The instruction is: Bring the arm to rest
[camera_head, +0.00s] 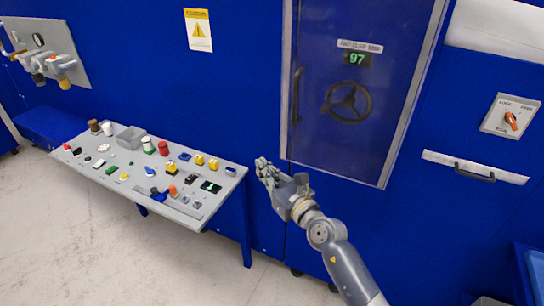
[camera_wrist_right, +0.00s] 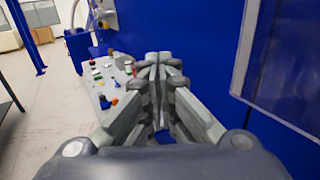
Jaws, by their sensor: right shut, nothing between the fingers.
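My right gripper (camera_head: 265,172) is in front of the blue machine wall, just right of the control panel's right end and below the left side of the grey-framed door. In the right wrist view the gripper (camera_wrist_right: 160,62) has its fingers together with nothing between them. My right arm comes in from the bottom of the head view. My left gripper is in neither view.
The grey control panel (camera_head: 110,182) bears several buttons, knobs and small displays. A lock switch (camera_head: 511,121) and a drawer handle (camera_head: 475,172) are at right. Pale floor lies below.

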